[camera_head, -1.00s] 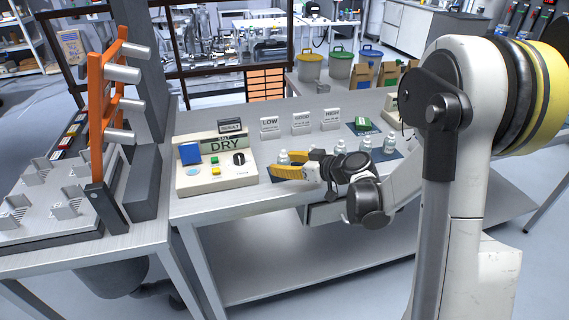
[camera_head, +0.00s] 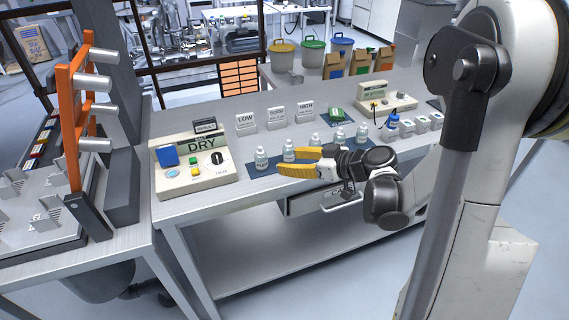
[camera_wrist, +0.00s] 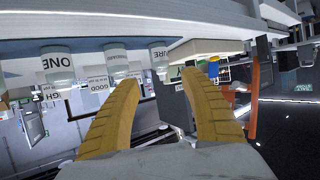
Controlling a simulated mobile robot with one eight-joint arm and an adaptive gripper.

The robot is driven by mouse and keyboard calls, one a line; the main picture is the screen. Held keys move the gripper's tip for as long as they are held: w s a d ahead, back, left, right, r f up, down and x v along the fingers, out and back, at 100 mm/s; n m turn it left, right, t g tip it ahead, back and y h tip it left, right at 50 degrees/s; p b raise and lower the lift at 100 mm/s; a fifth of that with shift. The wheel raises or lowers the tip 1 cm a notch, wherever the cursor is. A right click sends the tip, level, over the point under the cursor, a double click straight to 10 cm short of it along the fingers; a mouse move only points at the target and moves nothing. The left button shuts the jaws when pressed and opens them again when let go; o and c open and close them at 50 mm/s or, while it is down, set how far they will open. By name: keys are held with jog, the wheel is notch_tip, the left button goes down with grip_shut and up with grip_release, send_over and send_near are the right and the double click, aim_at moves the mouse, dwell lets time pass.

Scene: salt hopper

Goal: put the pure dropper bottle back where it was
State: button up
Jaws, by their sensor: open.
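The pure dropper bottle (camera_head: 262,159) is small and white and stands upright on a dark blue mat (camera_head: 255,171), at the left end of a row of similar bottles. In the wrist view the pure bottle (camera_wrist: 159,56) shows upside down with part of its label, "URE", beyond my fingertips and apart from them. My gripper (camera_head: 291,163) has yellow fingers, is open and empty, and is right of that bottle, in front of the second bottle (camera_head: 289,150). In the wrist view the fingers (camera_wrist: 160,82) are spread with nothing between them.
The beige DRY device (camera_head: 195,168) stands left of the bottles. Signs reading LOW (camera_head: 246,123), GOOD (camera_head: 277,117) and HIGH (camera_head: 306,111) stand behind. Several more bottles (camera_head: 339,138) continue the row to the right. A second beige device (camera_head: 386,104) sits at the back right.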

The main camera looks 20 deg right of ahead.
jog(key=s+a+r+m+g+h, duration=0.3)
jog(key=s+a+g, duration=0.1)
jog(key=s+a, duration=0.4)
jog(key=s+d+r+m+h, duration=0.1)
jog(key=s+h, duration=0.1)
jog(key=s, duration=0.4)
jog(key=s+r+m+h, duration=0.1)
jog(key=s+m+h, duration=0.1)
jog(key=s, duration=0.4)
jog(key=shift+s+d+r+m, duration=0.3)
jog(key=shift+s+d, duration=0.05)
jog(key=shift+d, duration=0.05)
jog(key=shift+c, duration=0.4)
